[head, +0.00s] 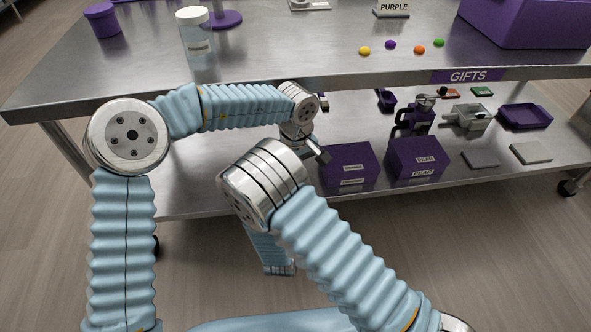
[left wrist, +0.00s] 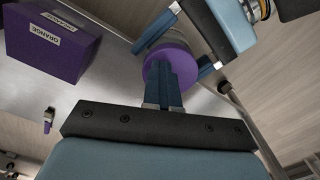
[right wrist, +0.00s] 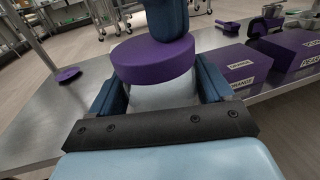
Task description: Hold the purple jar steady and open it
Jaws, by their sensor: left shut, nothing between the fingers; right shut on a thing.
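The purple jar shows in the right wrist view as a wide purple lid (right wrist: 153,60) on a pale, clear-looking body (right wrist: 165,95). My right gripper (right wrist: 162,88) is shut on the body, one finger on each side. My left gripper (left wrist: 163,68) is shut and empty, its fingers overlapping the purple lid (left wrist: 180,62) in the left wrist view. In the right wrist view the left fingers come down over the top of the lid; I cannot tell whether they touch it. I cannot make out the jar in the head view, where my arms cover much of the area.
Purple boxes (head: 414,158) stand on the lower shelf; the ORANGE box (left wrist: 50,45) is close by. A grey machine (head: 466,117) and trays are farther right. A clear jar with a white lid (head: 196,35) stands on the tabletop above, whose front edge overhangs the shelf.

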